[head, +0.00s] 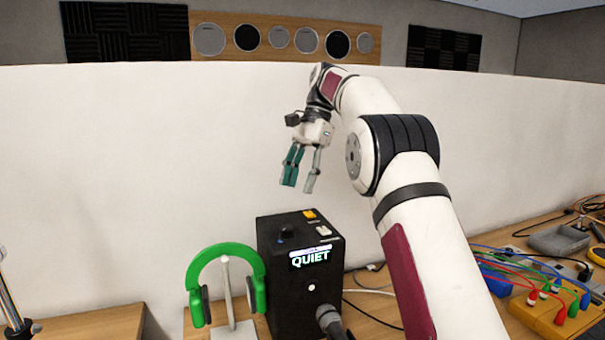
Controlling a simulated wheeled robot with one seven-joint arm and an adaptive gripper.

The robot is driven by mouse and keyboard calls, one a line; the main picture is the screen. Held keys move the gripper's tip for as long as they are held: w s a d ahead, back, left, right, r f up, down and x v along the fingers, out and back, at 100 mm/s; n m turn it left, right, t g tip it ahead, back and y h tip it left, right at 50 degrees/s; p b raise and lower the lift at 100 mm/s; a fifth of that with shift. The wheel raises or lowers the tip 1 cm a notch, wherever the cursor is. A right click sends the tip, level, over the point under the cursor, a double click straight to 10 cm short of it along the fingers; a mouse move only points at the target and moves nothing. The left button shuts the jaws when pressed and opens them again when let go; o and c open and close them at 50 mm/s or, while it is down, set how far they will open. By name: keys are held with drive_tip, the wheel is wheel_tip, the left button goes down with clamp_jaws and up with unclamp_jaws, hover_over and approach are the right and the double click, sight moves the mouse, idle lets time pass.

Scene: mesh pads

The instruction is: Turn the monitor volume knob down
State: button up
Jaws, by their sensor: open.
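A black box (276,272) with a lit display (311,259) reading "QUIET" stands on the desk. A small dark knob (287,232) sits on its top, toward the left; I cannot make out any marking on it, so I cannot tell whether it is the volume knob. A small white round spot (311,287) shows on the front below the display. My gripper (300,186) is above the box, pointing down, with its fingers apart and nothing between them. It is well clear of the knob.
Green headphones (227,258) hang on a stand left of the box. A grey cylindrical plug or microphone (331,321) is in front of it. An orange patch box (551,312) with cables lies at the right. A white partition (130,160) stands behind.

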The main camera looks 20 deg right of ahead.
drive_tip(key=shift+d+r, duration=0.4)
drive_tip(key=shift+r, duration=0.25)
drive_tip(key=s+a+r+n+t+h, duration=0.1)
drive_tip(key=s+a+r+n, duration=0.2)
drive_tip(key=s, duration=0.5)
drive_tip(key=s+a+r+n+t+h, duration=0.1)
drive_tip(key=s+a+r+n+t, duration=0.15)
drive_tip(key=s, duration=0.55)
drive_tip(key=s+f+n+t+h, duration=0.1)
drive_tip(key=s+f+n, duration=0.3)
drive_tip(key=s+f, duration=0.3)
drive_tip(key=s+d+f+n+t+h, duration=0.1)
drive_tip(key=s+f+n, duration=0.2)
drive_tip(key=s+f, duration=0.4)
drive_tip(key=s, duration=0.9)
drive_tip(key=shift+f+n, duration=0.35)
drive_tip(key=shift+f, duration=0.05)
drive_tip(key=shift+s+t, duration=0.1)
drive_tip(key=shift+t, duration=0.25)
